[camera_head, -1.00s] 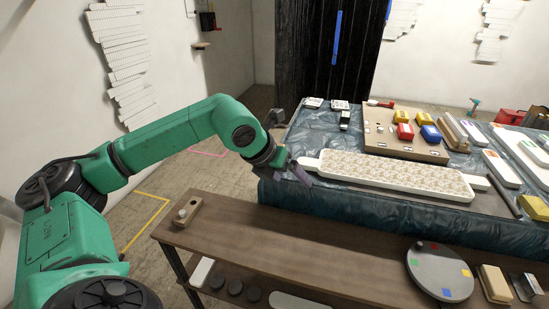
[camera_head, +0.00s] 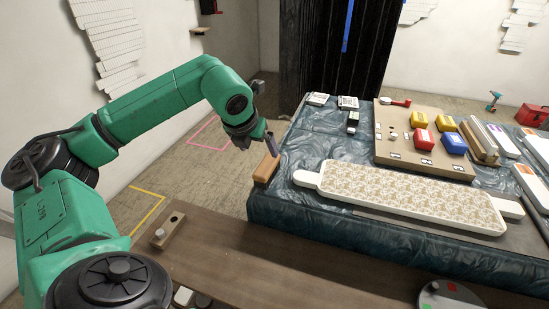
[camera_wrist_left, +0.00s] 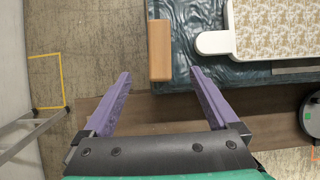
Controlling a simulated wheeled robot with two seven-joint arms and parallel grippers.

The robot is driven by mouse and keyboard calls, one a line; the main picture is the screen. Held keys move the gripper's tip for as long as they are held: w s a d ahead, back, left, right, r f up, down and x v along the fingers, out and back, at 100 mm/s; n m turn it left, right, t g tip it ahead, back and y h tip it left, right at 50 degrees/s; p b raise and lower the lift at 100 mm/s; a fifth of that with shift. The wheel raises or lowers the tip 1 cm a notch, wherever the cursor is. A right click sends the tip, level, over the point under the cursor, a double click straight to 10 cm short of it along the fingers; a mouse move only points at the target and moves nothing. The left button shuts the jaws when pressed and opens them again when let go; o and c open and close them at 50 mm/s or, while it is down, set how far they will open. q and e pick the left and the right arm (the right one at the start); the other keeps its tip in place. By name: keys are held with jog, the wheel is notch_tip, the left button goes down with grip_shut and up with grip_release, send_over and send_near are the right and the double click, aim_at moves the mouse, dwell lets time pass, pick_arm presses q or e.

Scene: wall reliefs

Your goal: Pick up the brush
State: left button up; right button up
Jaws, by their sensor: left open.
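A plain light-brown wooden block (camera_head: 266,168) lies at the left edge of the covered table; it may be the brush, but no bristles show. It also shows in the left wrist view (camera_wrist_left: 160,50), upright in the picture, just beyond the fingertips and between their lines. My left gripper (camera_head: 269,141) is open and empty, close to the block at its far side in the head view. Its two purple fingers are spread wide in the left wrist view (camera_wrist_left: 160,73). My right gripper is not in view.
The table under dark plastic sheeting (camera_head: 300,215) holds a long patterned board (camera_head: 400,192), a panel with red, blue and yellow blocks (camera_head: 395,157) and a red-handled tool (camera_head: 397,102). A brown wooden bench (camera_head: 225,245) runs in front. Floor is open to the left.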

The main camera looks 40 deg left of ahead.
aim_at(266, 165)
pick_arm(q)
jog(key=shift+w+a+f, duration=0.2)
jog(key=shift+w+f, duration=0.2)
jog(key=shift+w, duration=0.05)
jog(key=x, duration=0.4)
jog(key=p+x, duration=0.1)
jog(key=x, duration=0.1)
jog(key=shift+s+f, duration=0.2)
jog(key=shift+f, duration=0.1)
jog(key=p+x, duration=0.1)
jog(key=x, duration=0.4)
jog(key=shift+w+f, duration=0.2)
jog(key=shift+w+a+f, duration=0.15)
jog(key=shift+w+f, duration=0.1)
jog(key=shift+f, duration=0.15)
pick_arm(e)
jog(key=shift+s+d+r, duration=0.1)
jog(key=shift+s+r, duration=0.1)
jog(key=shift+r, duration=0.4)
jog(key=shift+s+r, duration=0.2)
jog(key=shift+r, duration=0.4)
pick_arm(q)
jog(key=shift+f, duration=0.2)
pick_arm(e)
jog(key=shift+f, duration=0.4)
pick_arm(q)
jog(key=shift+c, duration=0.3)
grip_shut()
